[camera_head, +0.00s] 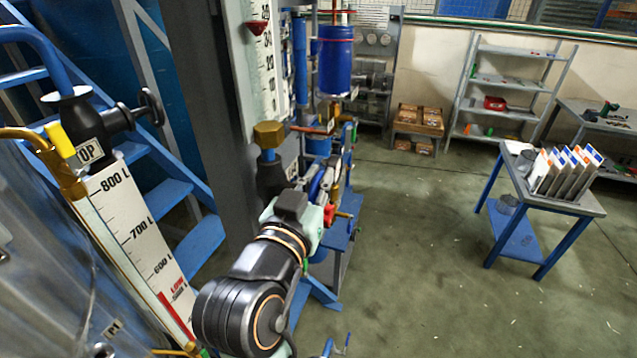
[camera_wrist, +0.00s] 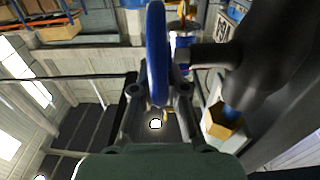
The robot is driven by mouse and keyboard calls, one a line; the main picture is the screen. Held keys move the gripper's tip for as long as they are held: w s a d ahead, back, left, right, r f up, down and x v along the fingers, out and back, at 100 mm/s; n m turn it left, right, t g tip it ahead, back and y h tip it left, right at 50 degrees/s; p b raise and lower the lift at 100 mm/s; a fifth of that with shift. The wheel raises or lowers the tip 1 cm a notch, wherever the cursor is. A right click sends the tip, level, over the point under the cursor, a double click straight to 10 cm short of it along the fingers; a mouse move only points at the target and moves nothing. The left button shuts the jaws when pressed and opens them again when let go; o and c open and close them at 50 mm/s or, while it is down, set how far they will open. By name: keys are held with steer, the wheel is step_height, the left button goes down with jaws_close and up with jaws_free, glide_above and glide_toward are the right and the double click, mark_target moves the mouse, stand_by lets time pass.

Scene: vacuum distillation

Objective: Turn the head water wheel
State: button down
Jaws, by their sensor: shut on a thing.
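A blue hand wheel (camera_wrist: 156,45) shows edge-on in the wrist view, at the upper middle. Its short stem runs right into a dark valve body (camera_wrist: 245,65) with a brass hex nut (camera_wrist: 222,121) below. My gripper (camera_wrist: 158,98) has one finger on each side of the wheel's rim and is shut on it. In the head view the dark valve body (camera_head: 271,178) and its brass nut (camera_head: 268,134) stand just behind my arm. There my gripper and most of the wheel are hidden by my wrist.
A scale column (camera_head: 262,60) and a blue cylinder (camera_head: 335,62) rise behind the valve. Left are a level gauge (camera_head: 140,240), another black valve (camera_head: 85,110) and blue stairs (camera_head: 165,195). The floor to the right is open up to a small blue-legged table (camera_head: 590,208).

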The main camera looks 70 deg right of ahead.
steer(key=f+h+b, duration=0.1)
steer(key=b, duration=0.1)
steer(key=shift+a+b, duration=0.15)
steer(key=shift+b, duration=0.25)
steer(key=shift+r+h, duration=0.4)
steer(key=shift+r, duration=0.1)
steer(key=c, duration=1.2)
jaws_free()
steer(key=a+f, duration=0.2)
steer(key=a, duration=1)
steer(key=shift+f, duration=0.15)
